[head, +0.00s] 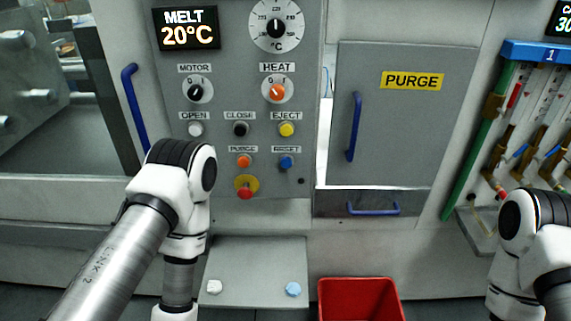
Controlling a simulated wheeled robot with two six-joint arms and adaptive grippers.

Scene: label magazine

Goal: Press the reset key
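The reset key is a blue round button (286,162) on the grey control panel (225,220), under a small label that reads RESET. It is in plain sight in the head view, with nothing in front of it. My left arm comes in from the lower left, rises to a joint left of the panel's lower buttons and bends down again. My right arm shows at the lower right edge, far from the key. Neither gripper shows in the head view; both lie beyond the picture, so their fingers are hidden.
Beside the key is an orange purge button (243,161); a red mushroom button (245,190) sits below that. Above is the yellow eject button (287,129). A grey ledge (255,270) juts out below, beside a red bin (360,300). The purge door (400,130) has a blue handle.

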